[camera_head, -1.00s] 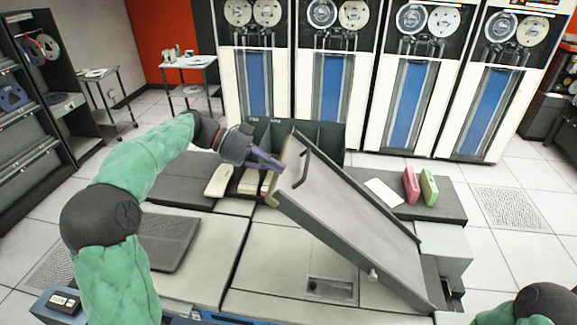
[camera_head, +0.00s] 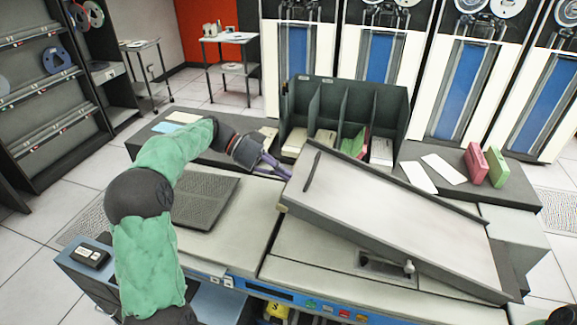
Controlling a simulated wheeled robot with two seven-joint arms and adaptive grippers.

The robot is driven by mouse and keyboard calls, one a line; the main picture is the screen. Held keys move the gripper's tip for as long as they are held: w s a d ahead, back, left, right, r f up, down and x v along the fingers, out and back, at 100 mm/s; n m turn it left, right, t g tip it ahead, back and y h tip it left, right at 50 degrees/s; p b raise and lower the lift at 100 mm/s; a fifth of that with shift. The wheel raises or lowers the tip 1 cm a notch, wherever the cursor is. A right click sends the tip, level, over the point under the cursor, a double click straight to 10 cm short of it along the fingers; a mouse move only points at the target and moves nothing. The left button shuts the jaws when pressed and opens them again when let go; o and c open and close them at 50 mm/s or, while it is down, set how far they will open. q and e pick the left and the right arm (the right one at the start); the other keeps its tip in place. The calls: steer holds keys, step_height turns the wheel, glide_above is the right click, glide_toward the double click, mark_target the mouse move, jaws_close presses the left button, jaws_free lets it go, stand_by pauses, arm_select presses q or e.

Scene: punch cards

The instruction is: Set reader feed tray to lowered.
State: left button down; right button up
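The reader feed tray (camera_head: 385,215) is a long grey panel with raised edges on the card reader. It is tilted, with its left end raised above the reader top and its right end low. My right gripper does not show; only a bit of that arm appears at the bottom right.
A dark sorter rack (camera_head: 345,108) with cards in its slots stands behind the tray. Pink (camera_head: 475,164) and green (camera_head: 497,167) card blocks and white cards (camera_head: 444,169) lie at the right. A dark ribbed panel (camera_head: 205,202) lies left. The control strip (camera_head: 325,303) runs along the front.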

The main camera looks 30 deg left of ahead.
arm_select(q)
steer(key=a+f+b, duration=0.1)
steer(key=f+b, duration=0.1)
steer(key=f, duration=0.3)
steer(key=a+f+b, duration=0.1)
steer(key=f+b, duration=0.2)
steer(key=f, duration=0.1)
steer(key=a+f+b, duration=0.1)
steer(key=f+b, duration=0.1)
steer(key=f, duration=0.3)
steer(key=shift+s+a+f+b, duration=0.25)
steer(key=shift+s+f+b, duration=0.1)
steer(key=shift+b, duration=0.05)
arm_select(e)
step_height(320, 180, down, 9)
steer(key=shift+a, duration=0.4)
arm_select(q)
steer(key=shift+r, duration=0.1)
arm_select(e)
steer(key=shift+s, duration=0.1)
